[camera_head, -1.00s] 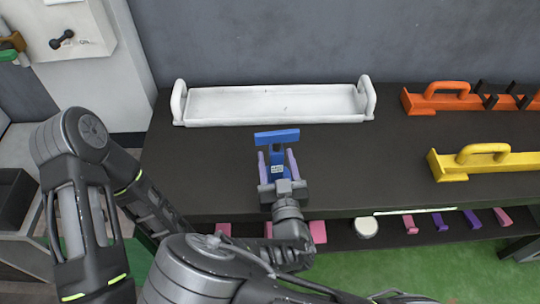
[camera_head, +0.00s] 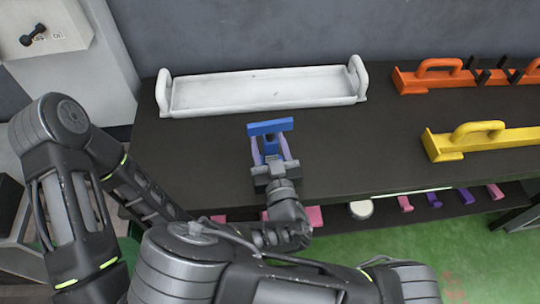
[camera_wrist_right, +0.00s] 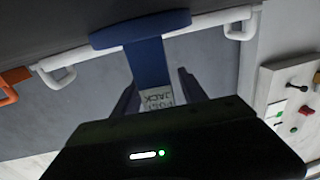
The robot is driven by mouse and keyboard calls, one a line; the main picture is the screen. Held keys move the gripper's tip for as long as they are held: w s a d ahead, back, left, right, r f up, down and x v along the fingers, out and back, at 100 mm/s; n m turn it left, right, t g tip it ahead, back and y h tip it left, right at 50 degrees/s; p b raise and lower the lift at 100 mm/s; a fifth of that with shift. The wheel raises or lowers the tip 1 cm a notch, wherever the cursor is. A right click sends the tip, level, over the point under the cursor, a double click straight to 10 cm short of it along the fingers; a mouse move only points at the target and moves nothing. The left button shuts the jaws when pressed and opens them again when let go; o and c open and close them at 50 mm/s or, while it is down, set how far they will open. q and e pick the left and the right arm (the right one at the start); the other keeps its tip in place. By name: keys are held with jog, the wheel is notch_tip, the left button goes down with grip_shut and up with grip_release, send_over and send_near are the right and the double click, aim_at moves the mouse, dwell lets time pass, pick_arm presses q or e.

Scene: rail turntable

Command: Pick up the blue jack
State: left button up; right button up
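The blue jack (camera_head: 270,142) stands on the dark table, in front of the white tray. Its crossbar is at the far end, away from my gripper. In the right wrist view the jack (camera_wrist_right: 150,62) shows its blue bar, stem and a label reading JACK. My right gripper (camera_head: 269,152) has one finger on each side of the jack. In the wrist view gaps show between the stem and the fingers, so it looks open around the jack. The lower part of the jack is hidden by the gripper body. My left forearm runs down behind my right arm, and its gripper is hidden.
The white tray (camera_head: 262,105) lies behind the jack near the wall. A lower shelf (camera_head: 337,214) holds several pink and purple pieces. The tabletop left of the jack is clear.

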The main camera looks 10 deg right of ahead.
grip_shut()
dwell(0.3)
dwell(0.9)
